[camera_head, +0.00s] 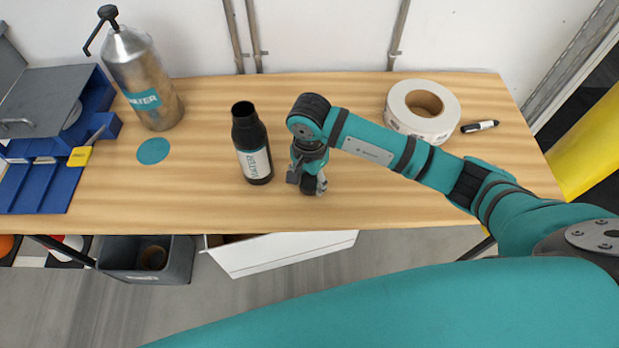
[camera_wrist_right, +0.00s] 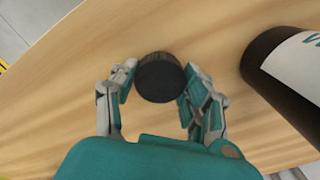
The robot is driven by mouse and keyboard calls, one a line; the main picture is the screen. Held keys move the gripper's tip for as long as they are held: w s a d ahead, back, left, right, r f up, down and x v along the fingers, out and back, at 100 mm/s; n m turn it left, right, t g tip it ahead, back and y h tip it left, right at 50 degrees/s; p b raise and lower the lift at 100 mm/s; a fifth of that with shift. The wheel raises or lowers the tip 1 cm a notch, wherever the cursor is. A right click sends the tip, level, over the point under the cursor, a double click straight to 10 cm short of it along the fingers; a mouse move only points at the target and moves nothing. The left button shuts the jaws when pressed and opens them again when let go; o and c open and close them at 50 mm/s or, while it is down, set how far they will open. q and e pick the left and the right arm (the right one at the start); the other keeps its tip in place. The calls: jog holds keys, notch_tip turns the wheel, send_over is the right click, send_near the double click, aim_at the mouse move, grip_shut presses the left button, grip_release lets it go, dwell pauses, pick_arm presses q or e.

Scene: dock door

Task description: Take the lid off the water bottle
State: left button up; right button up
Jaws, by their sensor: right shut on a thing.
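The black water bottle (camera_head: 253,140) with a white label stands upright on the wooden table, its dark neck uncovered at the top. My right gripper (camera_head: 307,184) is just right of the bottle, low over the table and pointing down. It is shut on the round black lid, which shows between the two fingers in the right wrist view (camera_wrist_right: 160,77). The lid is apart from the bottle. I cannot tell whether the lid touches the table. The bottle also shows at the right of the wrist view (camera_wrist_right: 285,75). My left gripper is not in view.
A metal pump flask (camera_head: 150,85) stands at the back left, near a teal disc (camera_head: 153,151) and a blue organiser (camera_head: 45,185). A white tape roll (camera_head: 397,105) and a marker (camera_head: 479,126) lie at the right. A grey bin (camera_head: 180,262) is below the table's front edge.

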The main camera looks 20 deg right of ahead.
jog(key=shift+f, duration=0.25)
jog(key=shift+f, duration=0.2)
jog(key=o, duration=1.3)
jog(key=shift+r, duration=0.1)
